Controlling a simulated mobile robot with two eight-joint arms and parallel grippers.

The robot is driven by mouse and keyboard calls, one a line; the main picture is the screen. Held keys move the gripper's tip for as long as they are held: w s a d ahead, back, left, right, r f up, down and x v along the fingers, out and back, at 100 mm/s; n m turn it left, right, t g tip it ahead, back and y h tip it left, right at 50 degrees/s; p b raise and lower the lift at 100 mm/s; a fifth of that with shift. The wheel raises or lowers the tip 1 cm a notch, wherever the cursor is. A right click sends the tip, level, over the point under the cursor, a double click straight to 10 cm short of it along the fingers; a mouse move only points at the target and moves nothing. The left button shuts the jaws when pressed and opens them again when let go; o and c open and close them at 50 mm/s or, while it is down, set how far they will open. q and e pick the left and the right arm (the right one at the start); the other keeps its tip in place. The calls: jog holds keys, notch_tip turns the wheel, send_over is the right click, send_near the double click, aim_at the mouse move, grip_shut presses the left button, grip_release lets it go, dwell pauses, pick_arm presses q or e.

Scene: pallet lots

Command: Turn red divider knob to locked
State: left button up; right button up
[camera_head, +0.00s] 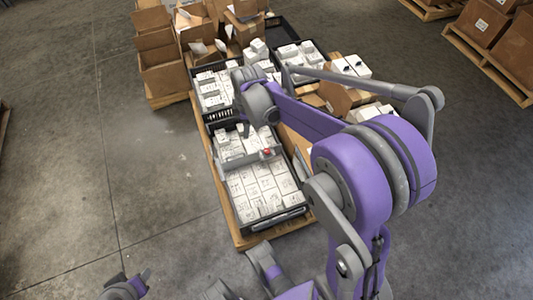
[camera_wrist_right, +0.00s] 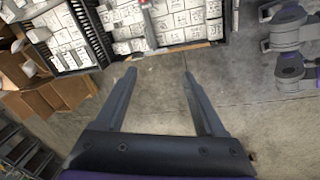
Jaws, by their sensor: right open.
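The red knob (camera_head: 267,151) sits at the right end of a grey divider (camera_head: 236,160) that crosses the front black crate (camera_head: 262,228). In the right wrist view, a bit of red (camera_wrist_right: 143,4) shows at the top edge, above the grey divider strip (camera_wrist_right: 149,28). The knob's turned position is too small to tell. My right gripper (camera_wrist_right: 158,73) is open and empty, its fingers apart with bare floor and the crate's edge seen beyond them. It does not touch the knob.
The front crate holds many white boxes and stands on a wooden pallet (camera_head: 232,226). More crates and open cardboard boxes (camera_head: 160,70) stand behind it. Another pallet with boxes (camera_head: 485,62) is at the upper right. The floor left of the pallet is clear.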

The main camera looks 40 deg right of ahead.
jog(key=w+d+f+n+g+b, duration=0.1)
jog(key=w+d+f+n+b, duration=0.15)
jog(key=f, duration=0.45)
jog(key=w+d+f+n+b, duration=0.2)
jog(key=w+d+f, duration=0.2)
jog(key=f, duration=0.3)
jog(key=n+g+b, duration=0.1)
jog(key=n+b, duration=0.4)
send_near(267, 150)
pick_arm(q)
notch_tip(267, 150, down, 15)
jog(key=w+b, duration=0.1)
jog(key=b, duration=0.2)
jog(key=shift+w, duration=0.25)
pick_arm(e)
notch_tip(267, 150, down, 8)
jog(key=shift+w+d+f, duration=0.1)
jog(key=shift+f, duration=0.15)
pick_arm(q)
jog(key=shift+a+r, duration=0.1)
pick_arm(e)
grip_shut()
